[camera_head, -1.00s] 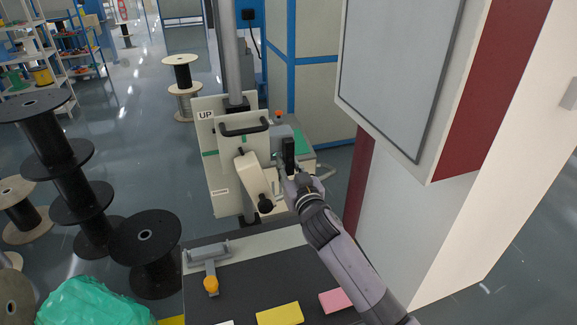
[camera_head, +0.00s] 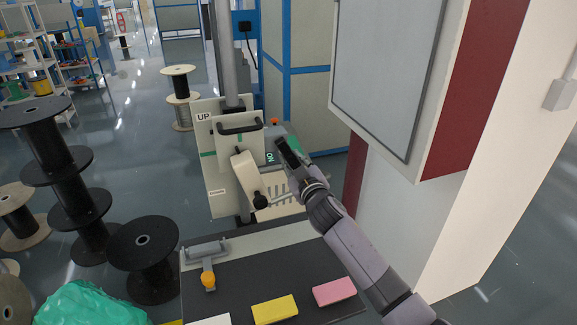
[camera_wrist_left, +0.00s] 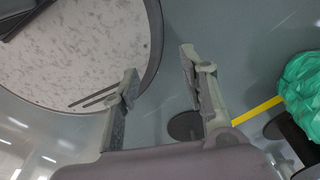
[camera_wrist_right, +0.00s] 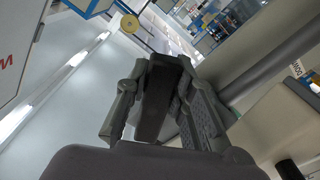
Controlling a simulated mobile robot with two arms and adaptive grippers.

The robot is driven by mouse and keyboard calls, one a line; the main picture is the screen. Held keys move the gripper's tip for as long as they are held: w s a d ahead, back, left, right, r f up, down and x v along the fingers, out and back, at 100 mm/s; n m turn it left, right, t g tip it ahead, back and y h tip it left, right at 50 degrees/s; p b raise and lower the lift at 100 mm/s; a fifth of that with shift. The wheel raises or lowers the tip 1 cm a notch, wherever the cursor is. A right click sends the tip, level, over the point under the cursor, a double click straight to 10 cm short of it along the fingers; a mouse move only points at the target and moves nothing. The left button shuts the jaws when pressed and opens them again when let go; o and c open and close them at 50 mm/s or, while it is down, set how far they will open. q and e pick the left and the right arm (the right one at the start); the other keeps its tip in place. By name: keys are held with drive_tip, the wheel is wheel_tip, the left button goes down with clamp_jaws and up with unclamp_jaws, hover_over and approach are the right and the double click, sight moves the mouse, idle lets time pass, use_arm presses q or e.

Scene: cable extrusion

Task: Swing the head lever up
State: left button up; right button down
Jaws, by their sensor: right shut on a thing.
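A cream lever (camera_head: 247,176) with a black knob (camera_head: 260,201) hangs down and slightly right on the front of the cream machine head (camera_head: 238,143). An UP sign (camera_head: 204,118) is at the head's upper left; a small label at lower left is too small to read. My right gripper (camera_head: 284,148) is just right of the head, above the lever's knob and apart from it. It is shut on a black bar (camera_wrist_right: 158,98), seen between the fingers in the right wrist view. My left gripper (camera_wrist_left: 160,64) is open and empty in the left wrist view.
Black spools (camera_head: 143,248) stand at left. A white cabinet (camera_head: 400,215) with a panel closes off the right.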

drive_tip(key=n, duration=0.1)
drive_tip(key=d+r+n+p, duration=0.1)
drive_tip(key=n, duration=0.1)
drive_tip(key=shift+w+d+r+n, duration=0.3)
drive_tip(key=shift+r+n, duration=0.05)
drive_tip(key=shift+n, duration=0.05)
use_arm(q)
drive_tip(key=shift+w+r+p, duration=0.2)
drive_tip(key=shift+r+p, duration=0.7)
drive_tip(key=shift+r, duration=0.4)
drive_tip(key=shift+w+r+p, duration=0.2)
drive_tip(key=shift+r+p, duration=0.7)
drive_tip(key=shift+r, duration=0.35)
use_arm(e)
drive_tip(key=shift+w+d+r+n, duration=0.1)
drive_tip(key=shift+d+r+n, duration=0.3)
drive_tip(key=shift+n, duration=0.7)
drive_tip(key=shift+w+d+r+n, duration=0.1)
drive_tip(key=shift+r+n, duration=0.45)
drive_tip(key=shift+n, duration=0.55)
drive_tip(key=shift+d+r+n, duration=0.2)
drive_tip(key=shift+r+n, duration=0.3)
drive_tip(key=shift+n, duration=0.6)
drive_tip(key=c, duration=1.4)
unclamp_jaws()
drive_tip(key=shift+o, duration=0.2)
drive_tip(key=v, duration=1.2)
